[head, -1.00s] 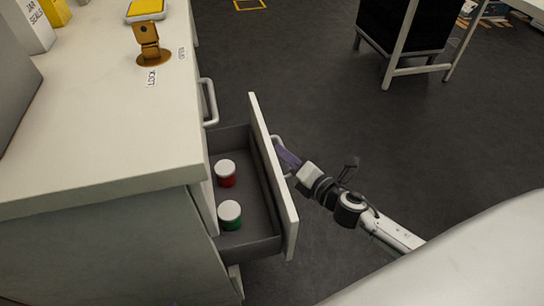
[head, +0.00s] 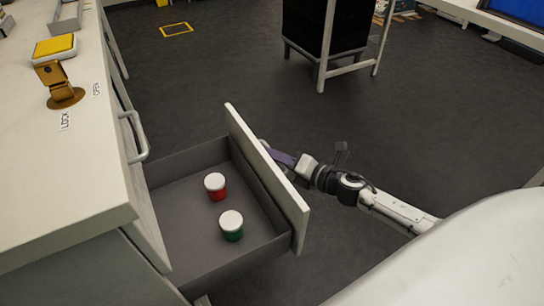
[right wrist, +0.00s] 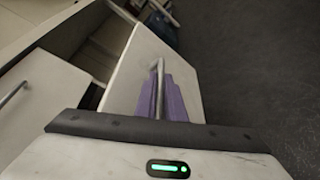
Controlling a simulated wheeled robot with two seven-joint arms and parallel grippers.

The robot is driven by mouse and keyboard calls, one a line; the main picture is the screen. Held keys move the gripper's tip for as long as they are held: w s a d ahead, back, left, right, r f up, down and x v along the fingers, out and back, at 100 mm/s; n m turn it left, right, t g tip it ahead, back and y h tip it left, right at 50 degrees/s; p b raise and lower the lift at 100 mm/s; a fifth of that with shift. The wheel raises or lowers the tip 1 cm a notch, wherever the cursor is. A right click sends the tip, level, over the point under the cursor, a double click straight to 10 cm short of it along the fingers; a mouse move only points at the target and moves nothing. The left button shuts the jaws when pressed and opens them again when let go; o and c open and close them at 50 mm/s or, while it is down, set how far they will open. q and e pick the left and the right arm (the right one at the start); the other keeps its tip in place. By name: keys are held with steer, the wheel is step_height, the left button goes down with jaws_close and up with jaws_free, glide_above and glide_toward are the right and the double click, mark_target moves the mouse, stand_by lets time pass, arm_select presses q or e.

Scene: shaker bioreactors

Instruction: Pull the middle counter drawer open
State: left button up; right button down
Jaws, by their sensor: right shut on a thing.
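The drawer (head: 270,180) stands well open from the counter, with its grey inside in view. A jar with a white lid and red body (head: 216,187) and a jar with a white lid and green body (head: 231,225) stand upright in it. My right gripper (head: 272,152) is at the outer side of the drawer front. In the right wrist view its purple fingers (right wrist: 163,98) are shut on the drawer handle (right wrist: 159,75). In the head view the drawer front mostly hides the handle. My left gripper is not in view.
The counter top (head: 60,170) lies at the left, with a brass latch (head: 60,88) between LOCK and OPEN labels and a yellow-topped device (head: 55,46). Another handle (head: 136,137) is on the counter front. A black-sided cart (head: 325,30) stands far back. Dark floor is clear beyond the drawer.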

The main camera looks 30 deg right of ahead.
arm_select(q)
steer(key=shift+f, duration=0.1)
arm_select(e)
steer(key=c, duration=2.1)
jaws_free()
arm_select(q)
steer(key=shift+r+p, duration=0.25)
steer(key=shift+p, duration=0.4)
arm_select(e)
steer(key=v, duration=1)
steer(key=shift+s+r, duration=0.15)
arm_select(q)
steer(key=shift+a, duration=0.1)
arm_select(e)
steer(key=shift+s, duration=0.1)
